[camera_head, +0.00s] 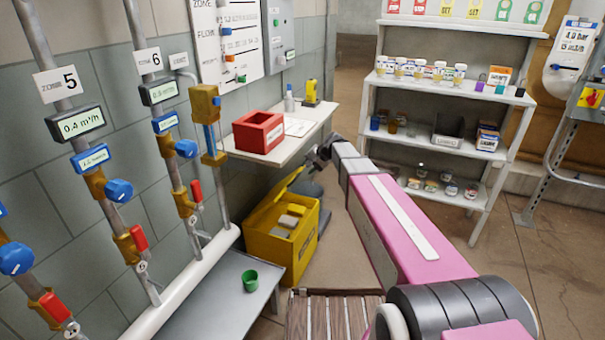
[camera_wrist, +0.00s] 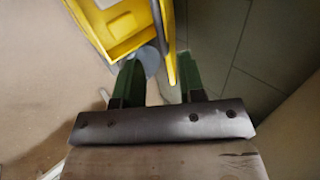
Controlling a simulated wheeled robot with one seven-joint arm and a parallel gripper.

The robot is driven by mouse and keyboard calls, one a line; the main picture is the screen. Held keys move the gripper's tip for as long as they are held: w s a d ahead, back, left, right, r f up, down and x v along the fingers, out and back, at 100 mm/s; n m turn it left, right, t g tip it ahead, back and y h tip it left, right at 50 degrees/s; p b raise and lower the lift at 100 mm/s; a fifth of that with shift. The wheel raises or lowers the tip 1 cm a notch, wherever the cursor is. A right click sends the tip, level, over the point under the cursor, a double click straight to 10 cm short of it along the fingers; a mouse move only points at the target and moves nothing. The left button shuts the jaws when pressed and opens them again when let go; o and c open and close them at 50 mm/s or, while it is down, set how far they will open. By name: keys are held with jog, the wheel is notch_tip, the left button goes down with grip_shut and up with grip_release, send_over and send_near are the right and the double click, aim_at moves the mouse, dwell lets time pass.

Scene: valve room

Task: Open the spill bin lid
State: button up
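The yellow spill bin (camera_head: 290,258) stands on the floor by the wall. Its yellow lid (camera_head: 272,200) is raised at a slant, and several blocks show inside the bin. My gripper (camera_head: 316,160) is just beyond the lid's upper end in the head view. In the wrist view, my gripper (camera_wrist: 159,78) has its two green fingers apart. The lid (camera_wrist: 169,45) shows edge-on as a narrow yellow strip between them, nearer the right finger. The open bin (camera_wrist: 115,30) is at upper left there. I cannot tell whether a finger touches the lid.
A white wall shelf (camera_head: 285,150) holds a red box (camera_head: 258,132) above the bin. Pipes with valves line the left wall. A white rack (camera_head: 440,150) stands at the back right.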

jog(key=shift+v, duration=0.85)
jog(key=shift+d+f, duration=0.1)
jog(key=shift+f, duration=0.05)
grip_shut()
jog(key=s+d+f+m+y, duration=0.25)
jog(key=f+m+y, duration=0.2)
jog(key=m, duration=0.35)
jog(key=m+t+y, duration=0.3)
jog(key=m, duration=0.7)
send_near(290, 181)
notch_tip(290, 181, down, 3)
jog(key=shift+h, duration=0.25)
jog(key=shift+w+a+r, duration=0.3)
jog(key=shift+a+r, duration=0.1)
jog(key=shift+a, duration=0.2)
jog(key=shift+w+a+r, duration=0.25)
jog(key=shift+a+r, duration=0.15)
jog(key=shift+a, duration=0.15)
jog(key=shift+w+a+r, duration=0.3)
jog(key=shift+a+r, duration=0.15)
jog(key=shift+a, duration=0.15)
